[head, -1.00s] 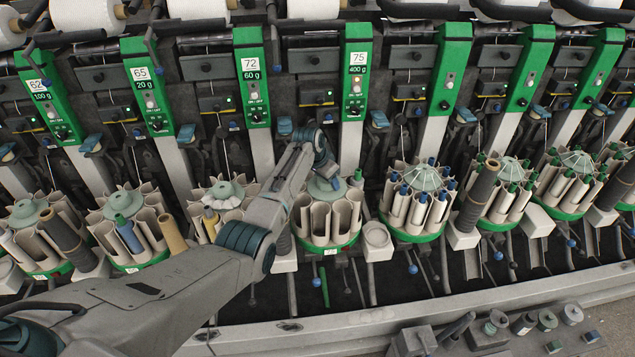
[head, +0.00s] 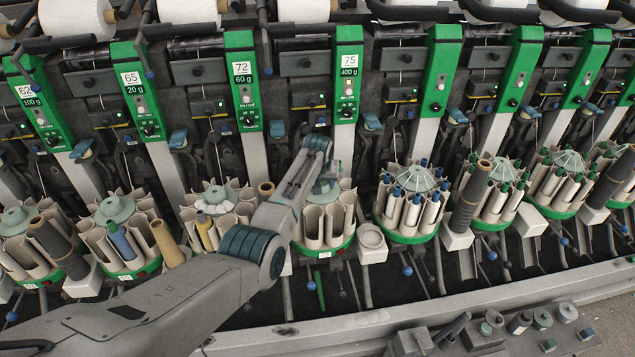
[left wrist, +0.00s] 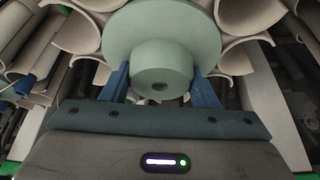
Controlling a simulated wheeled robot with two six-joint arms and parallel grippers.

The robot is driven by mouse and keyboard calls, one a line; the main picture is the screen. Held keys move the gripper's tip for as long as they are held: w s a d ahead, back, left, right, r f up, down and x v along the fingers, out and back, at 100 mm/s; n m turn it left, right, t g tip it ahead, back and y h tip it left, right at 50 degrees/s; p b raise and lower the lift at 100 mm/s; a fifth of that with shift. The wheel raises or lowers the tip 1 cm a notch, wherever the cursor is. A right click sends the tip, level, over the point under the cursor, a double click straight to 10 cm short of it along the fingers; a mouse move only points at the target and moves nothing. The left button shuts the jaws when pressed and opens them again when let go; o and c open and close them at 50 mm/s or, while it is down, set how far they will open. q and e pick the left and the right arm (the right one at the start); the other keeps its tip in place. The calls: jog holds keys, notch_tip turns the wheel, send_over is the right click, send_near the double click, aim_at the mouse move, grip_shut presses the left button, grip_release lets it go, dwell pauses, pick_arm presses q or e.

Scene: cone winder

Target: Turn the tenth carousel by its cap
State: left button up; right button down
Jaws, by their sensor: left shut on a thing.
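The carousel (head: 325,228) in front of my left arm has pale open pockets around a grey-green cap (head: 325,193). In the left wrist view the cap (left wrist: 162,50) is a broad disc with a round knob facing the camera. My left gripper (left wrist: 162,82) has its two blue fingers on opposite sides of this knob and is shut on it. In the head view my forearm and wrist hide the gripper and the left side of the carousel. The pockets visible there look empty. My right gripper is not in view.
Neighbouring carousels stand close on both sides: one with a yellow tube (head: 208,228) to the left, one full of tubes (head: 412,200) to the right. Green signs and levers rise behind. A rail runs along the front.

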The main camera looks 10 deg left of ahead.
pick_arm(q)
jog(key=shift+w+r, duration=0.15)
jog(key=shift+r, duration=0.1)
jog(key=o, duration=1.2)
jog(key=shift+o, duration=1)
jog(key=shift+f, duration=0.15)
jog(key=b+v, duration=0.1)
jog(key=v, duration=1)
jog(key=shift+f, duration=0.2)
